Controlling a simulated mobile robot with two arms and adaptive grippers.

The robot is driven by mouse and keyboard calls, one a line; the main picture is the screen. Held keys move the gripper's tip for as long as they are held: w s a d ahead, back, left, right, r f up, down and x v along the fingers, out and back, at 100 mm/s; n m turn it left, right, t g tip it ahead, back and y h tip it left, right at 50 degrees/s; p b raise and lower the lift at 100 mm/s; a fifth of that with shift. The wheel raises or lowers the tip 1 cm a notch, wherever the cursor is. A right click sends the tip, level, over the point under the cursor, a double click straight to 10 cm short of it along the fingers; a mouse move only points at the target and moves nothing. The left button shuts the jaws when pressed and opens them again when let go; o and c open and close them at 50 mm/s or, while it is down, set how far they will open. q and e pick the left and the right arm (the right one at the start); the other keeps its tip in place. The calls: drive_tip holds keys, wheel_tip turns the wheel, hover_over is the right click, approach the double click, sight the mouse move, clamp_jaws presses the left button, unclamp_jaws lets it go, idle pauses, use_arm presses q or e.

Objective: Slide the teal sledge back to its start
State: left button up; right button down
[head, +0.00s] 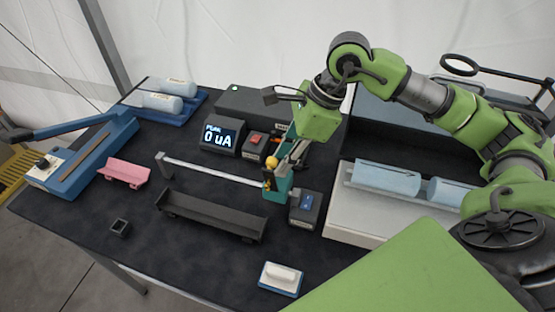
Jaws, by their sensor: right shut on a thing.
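The teal sledge (283,187) sits at the right end of a pale rail (215,172), next to a dark box with a blue switch (306,208). My right gripper (272,164) reaches down from the upper right and is shut at the sledge. Its fingers hide part of the sledge, so the exact grip point is hard to see. The rail runs left to a grey end post (161,165), and its length is clear. My left gripper is not in view.
A display reading "0 uA" (221,137) and a box with a red switch (254,144) stand behind the rail. A long black trough (210,217) lies in front. A pink holder (124,172) is left, a pale tray (345,222) with blue cylinders right.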

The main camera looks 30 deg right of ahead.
drive_tip(key=shift+d+f, duration=0.1)
drive_tip(key=shift+d, duration=0.05)
drive_tip(key=c, duration=1.8)
unclamp_jaws()
drive_tip(key=shift+s, duration=0.15)
drive_tip(key=shift+r, duration=0.2)
drive_tip(key=shift+d+r, duration=0.1)
drive_tip(key=shift+r, duration=0.2)
drive_tip(key=v, duration=1.1)
drive_tip(key=shift+s+d+r, duration=0.1)
